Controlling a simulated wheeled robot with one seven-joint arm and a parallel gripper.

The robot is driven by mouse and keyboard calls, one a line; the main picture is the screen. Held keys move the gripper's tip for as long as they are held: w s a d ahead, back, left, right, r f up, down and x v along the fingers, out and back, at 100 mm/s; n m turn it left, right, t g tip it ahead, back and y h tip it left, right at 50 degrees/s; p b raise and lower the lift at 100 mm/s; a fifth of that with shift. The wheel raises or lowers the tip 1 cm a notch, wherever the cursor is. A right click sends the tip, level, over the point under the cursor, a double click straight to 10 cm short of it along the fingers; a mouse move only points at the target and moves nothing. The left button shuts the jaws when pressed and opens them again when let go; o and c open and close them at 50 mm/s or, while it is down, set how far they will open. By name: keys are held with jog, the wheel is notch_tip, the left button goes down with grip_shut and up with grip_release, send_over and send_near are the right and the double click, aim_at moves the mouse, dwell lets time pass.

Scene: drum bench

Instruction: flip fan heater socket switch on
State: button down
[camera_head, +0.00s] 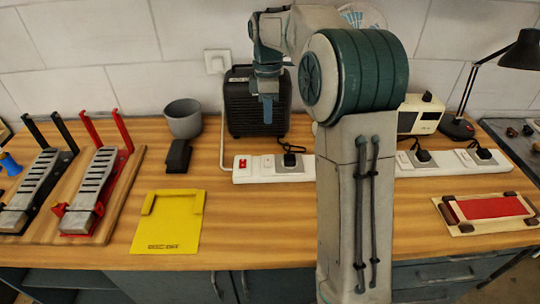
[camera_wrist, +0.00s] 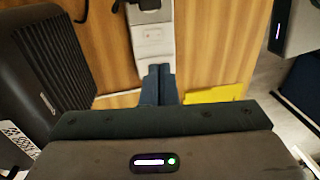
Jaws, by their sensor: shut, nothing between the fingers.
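A white power strip (camera_head: 350,170) runs along the bench, partly hidden behind my arm. It has a red switch (camera_head: 243,163) at its left end, with a white switch (camera_head: 268,162) beside a black plug (camera_head: 290,158). Further switches and plugs show to the right. A black ribbed box (camera_head: 257,125), seemingly the fan heater, stands behind the strip's left end. My gripper (camera_head: 267,112) points down in front of the box, apparently above the strip. In the wrist view its shut, empty fingers (camera_wrist: 158,84) overlap the strip's end (camera_wrist: 153,42) and hide part of it. Contact cannot be told.
A white cable (camera_head: 223,130) runs from the wall socket (camera_head: 217,62) to the strip. A grey cup (camera_head: 183,118), a small black object (camera_head: 178,156) and a yellow tray (camera_head: 168,222) lie left. A cream device (camera_head: 420,113) and lamp (camera_head: 520,52) stand right. Bench front is clear around the middle.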

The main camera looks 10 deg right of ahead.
aim_at(268, 165)
jog(key=f, duration=0.4)
jog(key=s+f+p, duration=0.1)
jog(key=f, duration=0.9)
jog(key=shift+s+a, duration=0.15)
jog(key=shift+s, duration=0.2)
